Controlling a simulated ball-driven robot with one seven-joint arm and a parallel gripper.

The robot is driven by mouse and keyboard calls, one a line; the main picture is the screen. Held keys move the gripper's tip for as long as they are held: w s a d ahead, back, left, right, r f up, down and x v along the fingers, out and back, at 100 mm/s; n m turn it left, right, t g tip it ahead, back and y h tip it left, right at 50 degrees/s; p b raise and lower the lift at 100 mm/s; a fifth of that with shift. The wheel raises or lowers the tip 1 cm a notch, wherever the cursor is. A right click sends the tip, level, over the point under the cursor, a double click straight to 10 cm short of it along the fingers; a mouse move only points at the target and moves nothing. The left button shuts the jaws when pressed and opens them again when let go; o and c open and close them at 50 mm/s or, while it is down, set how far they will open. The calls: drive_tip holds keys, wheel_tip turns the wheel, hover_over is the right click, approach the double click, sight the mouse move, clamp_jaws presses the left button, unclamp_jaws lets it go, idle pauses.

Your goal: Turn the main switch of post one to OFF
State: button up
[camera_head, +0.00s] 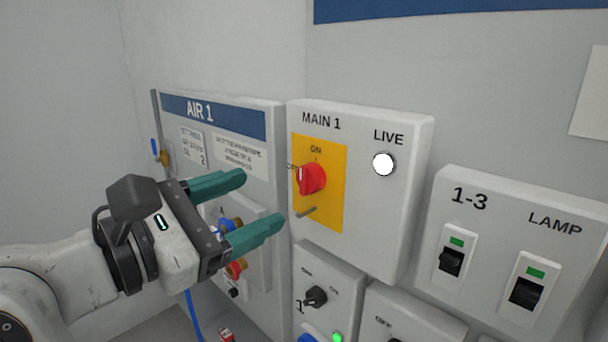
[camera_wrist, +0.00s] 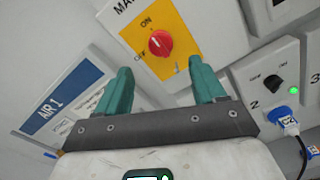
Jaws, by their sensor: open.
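The main switch is a red rotary knob (camera_head: 313,178) on a yellow plate (camera_head: 333,205) of the grey MAIN 1 box (camera_head: 385,215). ON is printed above the knob and OFF to its left. I cannot tell surely which mark the knob points at. The round LIVE lamp (camera_head: 383,164) is bright white. My gripper (camera_head: 262,198) is open and empty, left of the knob and apart from it, fingers toward the panel. In the wrist view the red knob (camera_wrist: 160,43) shows beyond the two green fingers (camera_wrist: 160,68), roughly between them.
The AIR 1 panel (camera_head: 265,125) with its valves is behind my gripper at left. A small metal piece (camera_head: 306,211) sticks out below the knob. A small rotary switch (camera_head: 315,297) with a green light is below. The 1-3 LAMP box (camera_head: 495,285) stands at right.

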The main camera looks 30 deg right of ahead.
sight(301, 180)
drive_tip(key=p+x, duration=0.2)
drive_tip(key=x, duration=0.6)
drive_tip(key=shift+d+p, duration=0.25)
drive_tip(key=shift+p, duration=0.05)
drive_tip(key=shift+w+d, duration=0.2)
drive_tip(key=shift+d, duration=0.25)
drive_tip(key=shift+c, duration=0.5)
drive_tip(key=c, duration=1)
drive_tip(key=shift+o, duration=0.2)
